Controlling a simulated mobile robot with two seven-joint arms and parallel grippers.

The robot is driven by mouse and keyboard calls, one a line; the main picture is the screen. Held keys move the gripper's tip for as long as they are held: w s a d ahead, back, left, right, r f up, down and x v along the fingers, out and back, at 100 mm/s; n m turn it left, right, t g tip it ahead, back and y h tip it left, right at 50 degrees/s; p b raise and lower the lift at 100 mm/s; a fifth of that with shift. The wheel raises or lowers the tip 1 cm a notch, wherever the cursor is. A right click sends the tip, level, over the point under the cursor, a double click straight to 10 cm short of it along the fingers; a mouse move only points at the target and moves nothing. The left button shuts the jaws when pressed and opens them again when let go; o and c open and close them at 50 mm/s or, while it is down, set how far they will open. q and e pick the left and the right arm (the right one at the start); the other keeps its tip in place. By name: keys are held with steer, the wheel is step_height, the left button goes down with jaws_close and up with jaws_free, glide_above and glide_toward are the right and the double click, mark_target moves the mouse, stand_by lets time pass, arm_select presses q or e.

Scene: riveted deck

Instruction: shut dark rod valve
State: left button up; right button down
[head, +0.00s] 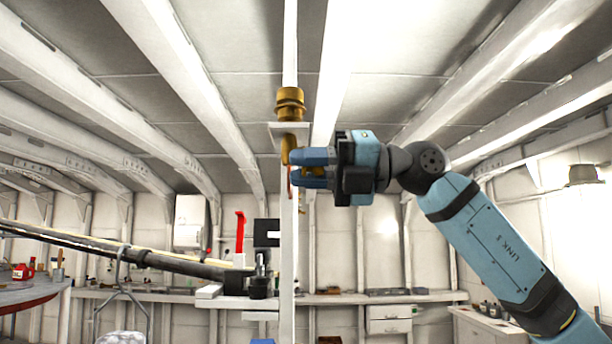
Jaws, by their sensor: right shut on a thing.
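A brass valve (290,103) is mounted on a white bracket at the upper part of a white upright post, in the middle of the head view. Its lower brass part (288,146) hangs below the bracket. My right gripper (298,168) comes in from the right, just below the bracket, with its blue fingers shut on the valve's handle. The fingers hide most of the handle; only a thin orange-brown piece (290,186) shows at their tips. I cannot make out a dark rod on it. My left gripper is not in view.
The white post (287,265) runs down in front of a workbench along the far wall. A red upright piece (240,232) and a dark box (266,232) are behind it. A long dark pole (110,248) slants in from the left. Room around the valve is clear.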

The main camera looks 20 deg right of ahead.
steer(key=shift+s+a+r+m+p, duration=0.1)
steer(key=shift+s+r+m, duration=0.1)
steer(key=shift+r+m, duration=0.75)
steer(key=shift+s+r+m+p, duration=0.15)
steer(key=shift+r+m, duration=0.15)
steer(key=shift+m, duration=1.15)
steer(key=shift+s+a+r+m+p, duration=0.1)
steer(key=shift+s+r+m, duration=0.1)
steer(key=shift+r+m, duration=0.75)
steer(key=shift+d+f+m, duration=0.1)
steer(key=shift+f+m, duration=0.15)
steer(key=shift+m, duration=0.2)
steer(key=c, duration=1)
jaws_free()
steer(key=shift+c, duration=0.2)
steer(key=b+v, duration=0.3)
steer(key=v, duration=1)
steer(key=shift+d, duration=0.4)
